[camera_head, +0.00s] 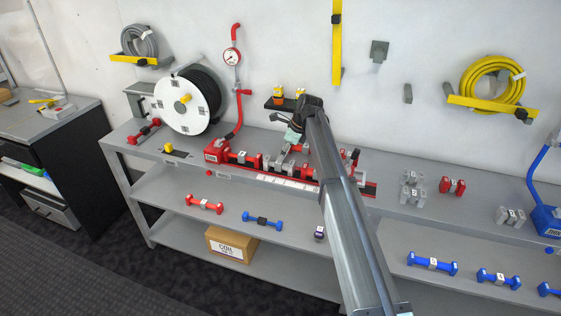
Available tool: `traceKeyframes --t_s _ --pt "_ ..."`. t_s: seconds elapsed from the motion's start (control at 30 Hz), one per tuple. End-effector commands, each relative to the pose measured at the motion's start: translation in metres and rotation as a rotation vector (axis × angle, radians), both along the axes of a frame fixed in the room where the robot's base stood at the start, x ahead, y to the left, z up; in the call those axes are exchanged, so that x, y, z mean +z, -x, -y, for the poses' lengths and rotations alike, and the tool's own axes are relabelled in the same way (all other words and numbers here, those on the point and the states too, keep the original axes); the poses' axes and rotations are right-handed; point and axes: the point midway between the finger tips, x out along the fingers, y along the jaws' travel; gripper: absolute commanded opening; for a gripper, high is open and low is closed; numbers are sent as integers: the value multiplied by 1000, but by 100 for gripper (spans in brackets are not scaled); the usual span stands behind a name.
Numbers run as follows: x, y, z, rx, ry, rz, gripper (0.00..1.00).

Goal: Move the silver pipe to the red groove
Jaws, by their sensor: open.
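A red base with a groove (302,184) runs along the top shelf of the grey bench, with red pipe parts (242,158) at its left end. A silver pipe piece (283,157) shows at the middle of this red line, just below my gripper. My gripper (290,136) is open and above the red line; small size hides whether it touches the silver piece. My arm covers part of the groove's right side. More silver pipe pieces stand on the top shelf at right, a pair (412,187) and another (510,216).
Red (205,204) and blue (262,220) pipes lie on the middle shelf, with more blue ones (432,263) at right. A hose reel (187,101) and a red gauge pipe (232,57) stand behind. A blue pump (546,220) stands at far right.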

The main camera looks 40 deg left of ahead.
Motion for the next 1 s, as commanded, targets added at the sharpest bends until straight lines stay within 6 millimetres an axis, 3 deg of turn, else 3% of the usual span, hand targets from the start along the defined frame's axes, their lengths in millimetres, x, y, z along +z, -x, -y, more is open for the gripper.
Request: traceKeyframes --t_s 0.2,0.4,1.0 --pt "37 -6 15 -2 -1 1 62" --pt "56 -9 22 0 -1 1 62" --pt "56 -10 31 3 6 0 62"
